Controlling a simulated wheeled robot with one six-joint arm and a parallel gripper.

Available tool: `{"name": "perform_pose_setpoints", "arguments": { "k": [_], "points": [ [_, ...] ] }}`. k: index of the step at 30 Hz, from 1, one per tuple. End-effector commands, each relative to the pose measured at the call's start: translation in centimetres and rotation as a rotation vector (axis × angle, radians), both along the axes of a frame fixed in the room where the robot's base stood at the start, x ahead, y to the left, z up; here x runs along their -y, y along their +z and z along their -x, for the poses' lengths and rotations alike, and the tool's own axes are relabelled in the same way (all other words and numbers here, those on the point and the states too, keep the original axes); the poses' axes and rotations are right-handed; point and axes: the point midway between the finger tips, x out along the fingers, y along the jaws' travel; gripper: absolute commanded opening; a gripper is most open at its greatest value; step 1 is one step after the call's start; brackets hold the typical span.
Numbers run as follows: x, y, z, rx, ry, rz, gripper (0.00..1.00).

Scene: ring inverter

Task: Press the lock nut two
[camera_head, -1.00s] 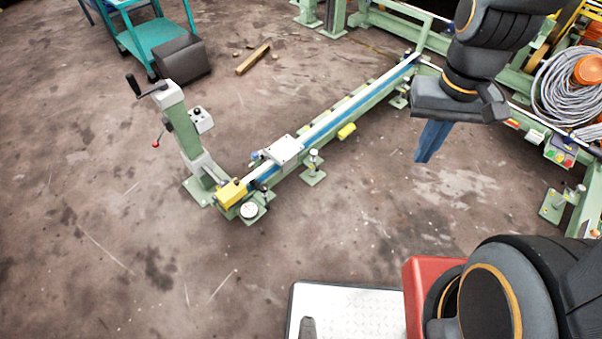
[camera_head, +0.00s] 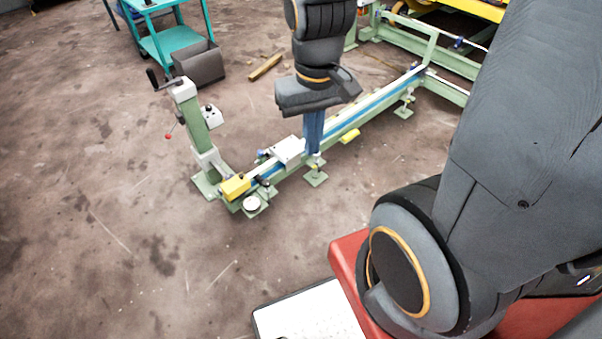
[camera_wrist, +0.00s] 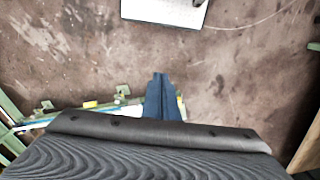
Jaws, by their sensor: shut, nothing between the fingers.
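The ring inverter's long green rail with a blue strip (camera_head: 385,97) runs diagonally over the floor in the head view. Small round-topped supports on square feet stand along its near side, one of them a support foot (camera_head: 316,179) close below my fingers. I cannot tell which part is lock nut two; the nuts are too small to make out. My gripper (camera_head: 312,151) points down with its blue fingers shut and empty, overlapping the middle of the rail. Contact cannot be told. In the wrist view the shut fingertips (camera_wrist: 159,77) stand clear against the floor.
A green post with a crank (camera_head: 190,120) and a yellow block (camera_head: 235,186) stand at the rail's left end. A teal cart (camera_head: 175,44) and a dark box (camera_head: 199,64) are behind. A green frame (camera_head: 445,85) stands at the right.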

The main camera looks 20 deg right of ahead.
Motion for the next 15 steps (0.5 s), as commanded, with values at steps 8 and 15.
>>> {"name": "perform_pose_setpoints", "arguments": {
  "k": [8,15],
  "points": [
    [0.0,0.0,0.0,0.0,0.0,0.0,0.0],
    [-0.4,-1.9,-2.1,0.021,0.003,-0.019,0.0]
  ]
}}
